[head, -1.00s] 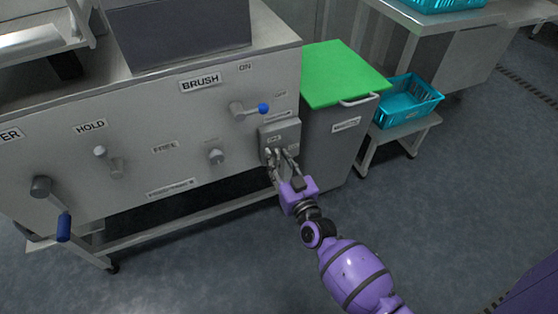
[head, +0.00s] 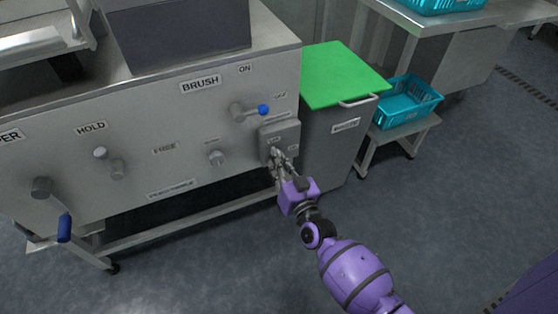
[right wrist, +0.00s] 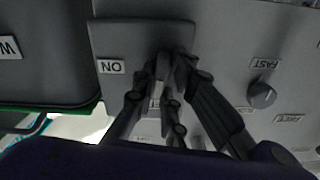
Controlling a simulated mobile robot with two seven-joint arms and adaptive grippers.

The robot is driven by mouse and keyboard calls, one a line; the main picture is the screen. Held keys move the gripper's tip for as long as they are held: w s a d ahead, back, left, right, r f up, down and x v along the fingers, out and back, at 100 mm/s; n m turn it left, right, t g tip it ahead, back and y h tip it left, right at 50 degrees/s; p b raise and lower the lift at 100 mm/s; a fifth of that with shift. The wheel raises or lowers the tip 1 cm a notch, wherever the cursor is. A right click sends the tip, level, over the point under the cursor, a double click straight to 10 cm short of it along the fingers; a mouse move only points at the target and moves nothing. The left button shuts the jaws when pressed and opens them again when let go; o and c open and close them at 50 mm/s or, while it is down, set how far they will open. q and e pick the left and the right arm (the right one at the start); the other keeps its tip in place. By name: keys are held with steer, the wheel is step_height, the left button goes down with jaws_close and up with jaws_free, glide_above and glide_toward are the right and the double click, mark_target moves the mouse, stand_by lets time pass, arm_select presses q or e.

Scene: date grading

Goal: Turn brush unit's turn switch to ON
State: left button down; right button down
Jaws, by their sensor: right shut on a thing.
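The brush unit is a grey metal cabinet (head: 215,110) with a BRUSH label (head: 200,83). A small grey switch box (head: 283,134) sits on its front at the right end. My right gripper (head: 276,154) is at the front of this box, its fingers closed together on the turn switch. In the right wrist view, the gripper (right wrist: 165,75) reaches the box (right wrist: 115,35), and the fingers mostly hide the switch, so its angle cannot be told. An ON label (right wrist: 111,67) shows upside down beside the fingers. My left gripper is not in view.
A blue-tipped lever (head: 263,109) sticks out just above the switch box. A grey bin with a green lid (head: 340,72) stands close at the right. A grey knob (head: 217,158) is to the left. Open floor lies in front.

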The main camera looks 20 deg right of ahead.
steer(key=shift+d+f+m+b, duration=0.15)
steer(key=shift+m+b, duration=0.2)
steer(key=shift+m, duration=3.6)
steer(key=shift+a+f+m+b, duration=0.1)
steer(key=shift+m+b, duration=0.25)
steer(key=shift+m, duration=3.6)
steer(key=c, duration=1.8)
jaws_free()
steer(key=shift+d, duration=0.1)
steer(key=shift+r, duration=0.1)
steer(key=shift+s, duration=0.1)
steer(key=s, duration=1.2)
steer(key=shift+d, duration=0.2)
